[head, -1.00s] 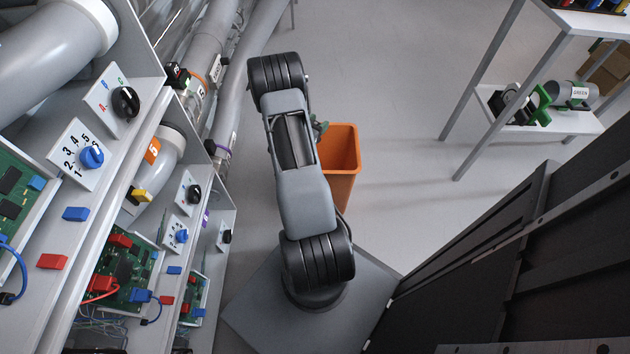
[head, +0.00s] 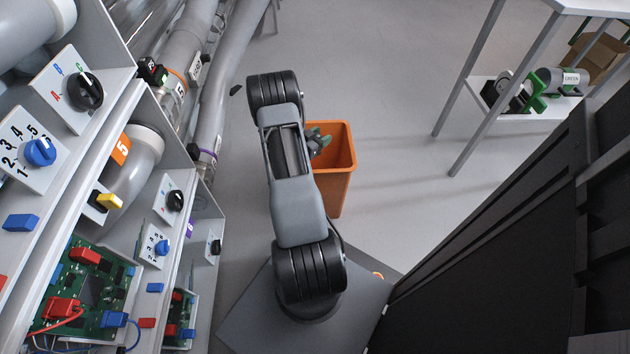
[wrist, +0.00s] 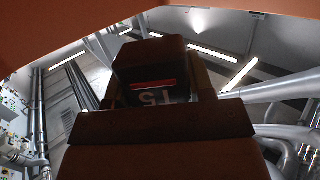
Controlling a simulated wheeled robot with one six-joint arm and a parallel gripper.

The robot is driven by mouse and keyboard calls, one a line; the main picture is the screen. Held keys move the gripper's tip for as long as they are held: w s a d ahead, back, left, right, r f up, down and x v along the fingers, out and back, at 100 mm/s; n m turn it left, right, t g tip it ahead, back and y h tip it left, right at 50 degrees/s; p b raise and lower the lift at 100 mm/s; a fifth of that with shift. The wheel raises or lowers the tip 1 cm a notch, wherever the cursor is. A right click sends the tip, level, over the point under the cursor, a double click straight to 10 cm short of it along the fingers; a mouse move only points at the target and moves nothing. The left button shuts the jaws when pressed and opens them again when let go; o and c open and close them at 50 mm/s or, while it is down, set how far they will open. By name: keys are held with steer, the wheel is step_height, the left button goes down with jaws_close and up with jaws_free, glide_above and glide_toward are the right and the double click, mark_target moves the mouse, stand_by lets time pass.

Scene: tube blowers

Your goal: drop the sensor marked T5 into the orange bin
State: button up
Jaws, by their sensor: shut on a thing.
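The orange bin (head: 340,188) stands on the floor beyond my arm, partly hidden by it. My gripper (head: 319,142) shows beside my forearm, over the left part of the bin's opening. In the wrist view, the dark sensor marked T5 (wrist: 150,62) is held in my gripper (wrist: 155,100), with a red stripe above its upside-down mark. Orange bin wall (wrist: 60,30) fills the top edge and upper left of the wrist view. My gripper is shut on the sensor. The sensor cannot be made out in the head view.
A rack of pipes, knobs and circuit boards (head: 90,290) runs along the left. A white shelf table (head: 540,118) stands at the right. A black cabinet (head: 500,260) is at the lower right. The floor (head: 400,120) between bin and shelf is clear.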

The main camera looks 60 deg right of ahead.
steer(key=shift+f, duration=0.2)
steer(key=o, duration=1)
steer(key=shift+r, duration=0.1)
steer(key=shift+r, duration=0.4)
step_height(320, 180, up, 3)
steer(key=shift+f+p, duration=0.1)
steer(key=shift+p, duration=0.8)
steer(key=s+a+r+p, duration=0.2)
steer(key=a+r, duration=0.1)
steer(key=s+a+r+p, duration=0.1)
steer(key=s+a+r, duration=0.2)
steer(key=a, duration=0.1)
steer(key=s+a+r+p, duration=0.2)
steer(key=s+a+r, duration=0.1)
steer(key=a, duration=0.1)
steer(key=shift+a+r+p, duration=0.1)
steer(key=shift+a+p, duration=0.15)
steer(key=shift+p, duration=0.05)
